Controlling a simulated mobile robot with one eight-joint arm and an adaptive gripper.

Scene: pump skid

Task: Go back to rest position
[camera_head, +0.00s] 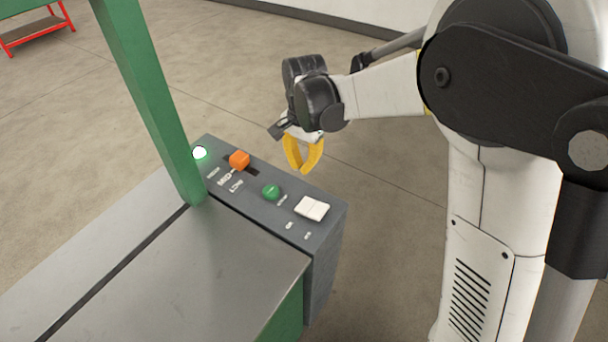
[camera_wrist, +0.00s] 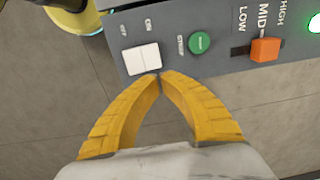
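My gripper (camera_head: 304,172) has its yellow fingers together at the tips, with nothing between them. It hangs above and beyond the far edge of the grey control panel (camera_head: 318,232). In the wrist view the fingertips (camera_wrist: 160,76) appear at the panel's edge, just by the white rocker switch (camera_wrist: 142,59); I cannot tell the exact gap. The switch (camera_head: 312,208), a green round button (camera_head: 271,192) and an orange slider knob (camera_head: 239,160) sit on the panel. In the wrist view the knob (camera_wrist: 265,50) stands beside the MID label. A green lamp (camera_head: 200,153) is lit.
A green post (camera_head: 150,95) rises beside the panel, next to a grey metal tabletop (camera_head: 200,280). Open concrete floor (camera_head: 250,80) lies beyond the panel. A red stand (camera_head: 38,32) is far off at the upper left.

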